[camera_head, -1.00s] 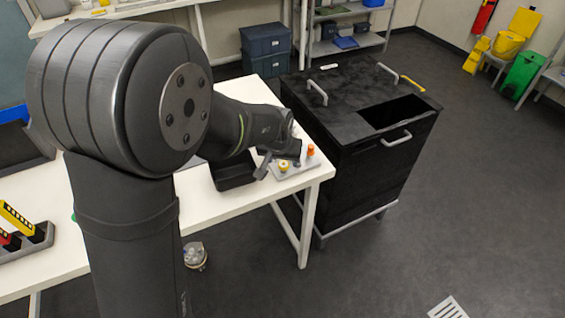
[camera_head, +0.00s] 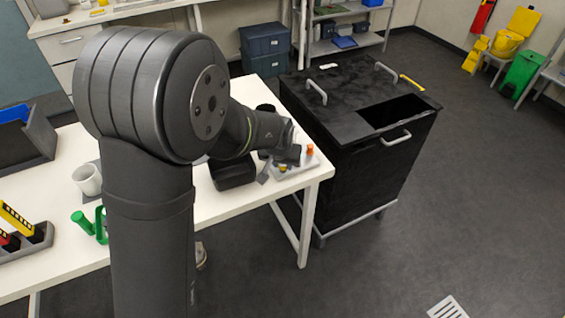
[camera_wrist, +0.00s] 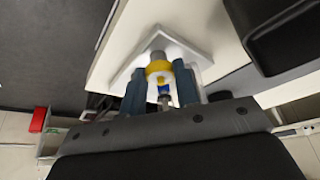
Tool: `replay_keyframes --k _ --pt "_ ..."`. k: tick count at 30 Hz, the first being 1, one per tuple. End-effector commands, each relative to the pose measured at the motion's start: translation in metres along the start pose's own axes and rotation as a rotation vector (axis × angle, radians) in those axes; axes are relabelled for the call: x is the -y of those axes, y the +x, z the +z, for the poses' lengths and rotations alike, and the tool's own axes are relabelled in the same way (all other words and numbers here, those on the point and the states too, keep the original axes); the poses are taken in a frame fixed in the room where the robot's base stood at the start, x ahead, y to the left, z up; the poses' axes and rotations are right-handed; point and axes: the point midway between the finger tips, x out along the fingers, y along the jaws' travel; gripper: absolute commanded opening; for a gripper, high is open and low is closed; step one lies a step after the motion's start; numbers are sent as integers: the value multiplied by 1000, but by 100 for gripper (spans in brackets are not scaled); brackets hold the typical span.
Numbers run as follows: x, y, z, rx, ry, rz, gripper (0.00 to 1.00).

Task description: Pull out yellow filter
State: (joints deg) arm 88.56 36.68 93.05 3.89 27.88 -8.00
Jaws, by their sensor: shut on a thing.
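The yellow filter (camera_wrist: 158,68) shows as a yellow ring with a grey round part against it and a blue part nearer the camera. My gripper (camera_wrist: 159,72) has one finger on each side of it and is shut on it. Beyond it is the pale plate (camera_wrist: 188,47). In the head view the plate (camera_head: 292,171) lies at the right corner of the white table, and a bit of the yellow filter (camera_head: 283,168) shows beside my gripper, which partly hides it. I cannot tell whether the filter still touches the plate.
An orange-topped piece (camera_head: 310,150) stands on the plate. A dark box (camera_head: 232,172) sits to its left. A black cabinet (camera_head: 345,150) stands right of the table. A mug (camera_head: 88,180), green object (camera_head: 97,224) and grey rack (camera_head: 25,244) are at left.

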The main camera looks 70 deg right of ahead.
Motion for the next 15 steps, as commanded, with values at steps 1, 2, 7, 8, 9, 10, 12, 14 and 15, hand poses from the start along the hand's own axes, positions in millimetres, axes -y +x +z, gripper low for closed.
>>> replay_keyframes --k 1,2,7,8,9,10,12,14,15 --pt "0 0 0 0 0 0 5" --pt "0 0 0 0 0 0 5" --pt "0 -2 -1 -1 0 1 5" --pt "0 -2 -1 -1 0 1 5" --pt "0 -3 -1 -1 0 1 5" --pt "0 -4 -2 -1 0 1 5" --pt "0 -6 -2 -1 0 1 5" --pt "0 -7 -3 -1 0 0 5" --pt "0 -8 -4 -1 0 0 5"
